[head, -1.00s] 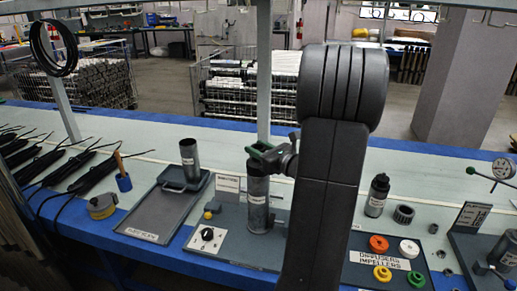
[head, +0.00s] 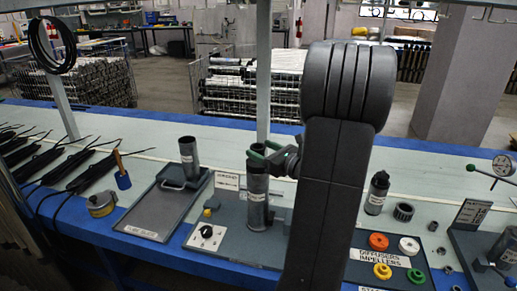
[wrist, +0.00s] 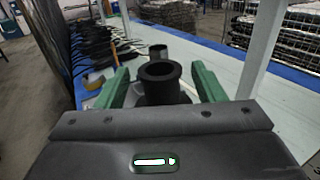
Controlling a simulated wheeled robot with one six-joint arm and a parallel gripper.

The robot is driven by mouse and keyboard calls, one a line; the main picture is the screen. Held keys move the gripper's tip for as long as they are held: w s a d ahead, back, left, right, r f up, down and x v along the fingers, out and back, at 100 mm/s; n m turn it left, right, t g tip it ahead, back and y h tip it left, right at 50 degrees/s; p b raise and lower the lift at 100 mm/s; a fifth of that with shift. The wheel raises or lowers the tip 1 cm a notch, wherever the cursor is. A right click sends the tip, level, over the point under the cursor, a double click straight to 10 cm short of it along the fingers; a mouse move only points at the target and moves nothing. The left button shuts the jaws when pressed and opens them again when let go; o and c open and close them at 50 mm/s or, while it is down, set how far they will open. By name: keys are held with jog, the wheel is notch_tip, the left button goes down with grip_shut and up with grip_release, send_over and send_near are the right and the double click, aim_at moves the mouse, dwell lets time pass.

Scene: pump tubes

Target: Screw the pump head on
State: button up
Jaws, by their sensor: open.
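A grey tube (head: 257,205) with a white label stands upright in a fixture on the grey bench plate. My gripper (head: 262,152), with green fingers, is at the top of this tube. In the wrist view a black flanged, hollow part, apparently the pump head (wrist: 160,74), stands upright between the spread green fingers (wrist: 160,88). Gaps show on both sides, so the gripper is open around it, not shut on it. Whether the part is seated on the tube is hidden by my gripper body.
A grey tray (head: 150,222) with a standing tube (head: 188,155) lies left of the fixture. A post (head: 264,80) stands behind my gripper.

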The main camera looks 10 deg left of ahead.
jog(key=v, duration=1.1)
jog(key=shift+d, duration=0.25)
jog(key=shift+s, duration=0.1)
jog(key=x, duration=1.3)
jog(key=shift+a, duration=0.35)
jog(key=shift+w+r, duration=0.15)
jog(key=shift+w, duration=0.05)
jog(key=shift+s, duration=0.1)
